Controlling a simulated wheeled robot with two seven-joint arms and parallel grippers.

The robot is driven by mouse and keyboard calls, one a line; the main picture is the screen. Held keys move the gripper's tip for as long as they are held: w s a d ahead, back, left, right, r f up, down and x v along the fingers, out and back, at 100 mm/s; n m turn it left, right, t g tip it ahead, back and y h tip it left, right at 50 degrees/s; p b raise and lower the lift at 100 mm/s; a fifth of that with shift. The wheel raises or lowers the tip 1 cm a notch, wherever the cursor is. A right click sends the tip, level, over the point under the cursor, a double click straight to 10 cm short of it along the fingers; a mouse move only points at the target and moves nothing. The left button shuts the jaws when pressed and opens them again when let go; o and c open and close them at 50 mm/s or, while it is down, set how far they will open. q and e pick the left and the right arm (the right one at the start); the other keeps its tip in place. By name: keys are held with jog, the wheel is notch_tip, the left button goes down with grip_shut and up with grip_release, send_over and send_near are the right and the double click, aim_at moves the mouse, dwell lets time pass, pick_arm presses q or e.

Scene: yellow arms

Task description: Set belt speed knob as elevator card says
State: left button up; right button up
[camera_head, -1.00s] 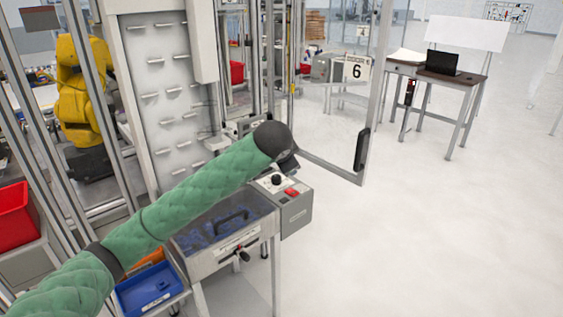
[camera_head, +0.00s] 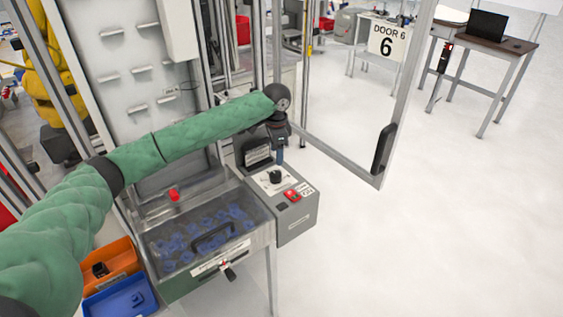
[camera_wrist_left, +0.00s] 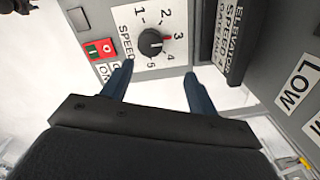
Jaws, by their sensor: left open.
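The black speed knob (camera_head: 275,177) stands on the white dial plate of the grey control box (camera_head: 297,222). In the left wrist view the knob (camera_wrist_left: 150,42) is ringed by the numbers 1 to 5, and its red mark points at about 3. The dark elevator card plate (camera_head: 257,153) stands behind the knob. My right gripper is out of view.
A red switch (camera_head: 292,195) sits beside the knob. A clear-lidded bin (camera_head: 205,230) of blue parts adjoins the box, with orange (camera_head: 108,268) and blue (camera_head: 120,300) trays to the left.

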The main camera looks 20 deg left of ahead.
aim_at(277, 173)
pick_arm(q)
jog(key=shift+s+d+r+m, duration=0.2)
jog(key=shift+s+r+m, duration=0.15)
jog(key=shift+s, duration=0.35)
jog(key=shift+s+r, duration=0.15)
jog(key=shift+s, duration=0.1)
jog(key=shift+w+f+p, duration=0.15)
jog(key=shift+f+p, duration=0.2)
jog(key=shift+f, duration=0.4)
jog(key=shift+w+f+p, duration=0.15)
jog(key=shift+f+p, duration=0.15)
jog(key=shift+f, duration=0.45)
notch_tip(277, 173, down, 4)
jog(key=shift+s+p, duration=0.15)
jog(key=shift+p, duration=0.65)
jog(key=shift+f, duration=0.6)
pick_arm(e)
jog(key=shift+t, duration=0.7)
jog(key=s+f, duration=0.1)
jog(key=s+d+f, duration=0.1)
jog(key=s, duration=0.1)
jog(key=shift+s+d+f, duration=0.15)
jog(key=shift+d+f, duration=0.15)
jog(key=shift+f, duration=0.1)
pick_arm(q)
jog(key=c, duration=1)
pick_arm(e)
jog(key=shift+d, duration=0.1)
